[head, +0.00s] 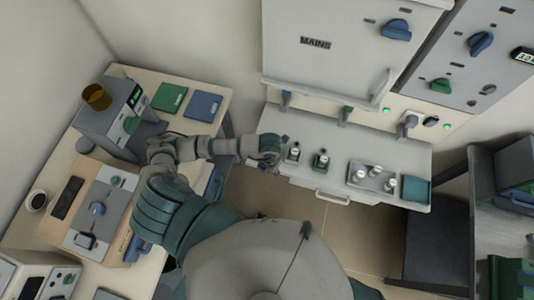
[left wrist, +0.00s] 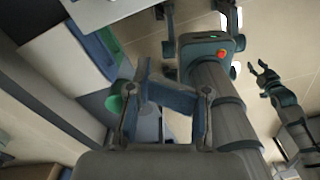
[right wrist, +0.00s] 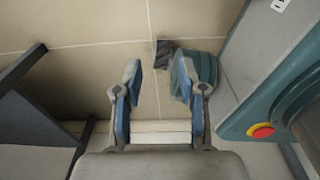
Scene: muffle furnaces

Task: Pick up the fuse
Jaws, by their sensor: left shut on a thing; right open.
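My left gripper (head: 272,150) is at the left end of the pale counter (head: 335,131), beside the small white-topped cylinders. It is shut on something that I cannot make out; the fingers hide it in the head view. In the left wrist view its fingers and blue pads show, but the held thing is unclear. Several more lie or stand in a grey tray (head: 361,185) farther right. I cannot tell which is the fuse. My right gripper (right wrist: 159,82) is open and empty, with floor behind it.
A furnace marked MAINS (head: 315,43) stands behind the counter, with a control panel (head: 470,50) to its right. A teal block (head: 416,190) lies right of the tray. A bench (head: 132,80) with instruments is at left; a dark shelf rack (head: 470,215) at right.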

